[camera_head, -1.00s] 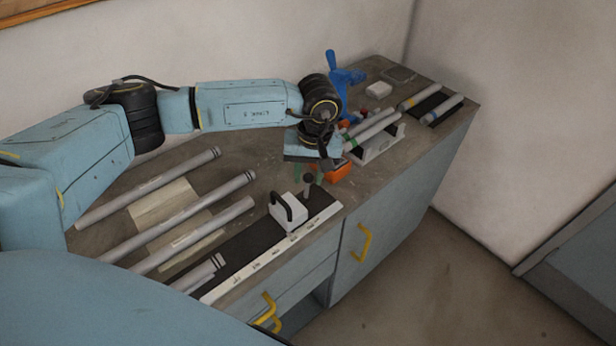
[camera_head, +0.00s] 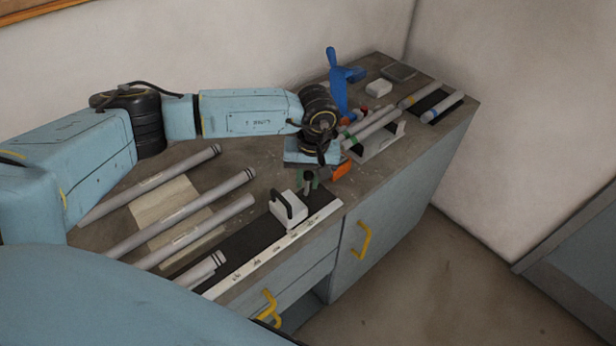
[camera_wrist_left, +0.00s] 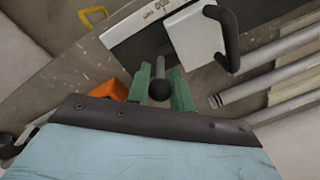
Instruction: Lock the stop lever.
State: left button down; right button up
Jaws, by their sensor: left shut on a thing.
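The stop lever is a short grey stem with a black ball knob (camera_head: 308,176), standing beside the white stop block (camera_head: 289,211) with its black handle. The block sits on the dark strip along the bench front. My left gripper (camera_head: 307,184) is over the lever, its green fingers shut on it. In the left wrist view the knob (camera_wrist_left: 159,90) sits between the two green fingers (camera_wrist_left: 160,84), with the white block (camera_wrist_left: 196,38) just beyond. The lever's foot is partly hidden by the fingers. My right gripper is not in view.
An orange part (camera_head: 341,171) is close to the right of my left gripper. A blue clamp (camera_head: 338,85) stands behind the arm. Grey tubes (camera_head: 180,228) lie at left, others on a grey bracket (camera_head: 378,148) at right. A white scale (camera_head: 275,250) runs along the front edge.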

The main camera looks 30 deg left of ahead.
pick_arm(q)
jog(key=d+y+b, duration=0.1)
jog(key=t+y+b, duration=0.1)
jog(key=y, duration=0.1)
jog(key=shift+s+d+f, duration=0.15)
jog(key=shift+s+d, duration=0.05)
jog(key=shift+d, duration=0.15)
jog(key=shift+s+d+f+t+y+b, duration=0.2)
jog(key=shift+d+t+y+b, duration=0.2)
jog(key=shift+y+b, duration=0.5)
jog(key=shift+s+d+f+t+y+b, duration=0.1)
jog(key=shift+s+d+t+y+b, duration=0.2)
jog(key=shift+y+b, duration=0.55)
jog(key=shift+w+d, duration=0.1)
jog(key=c, duration=1.5)
grip_release()
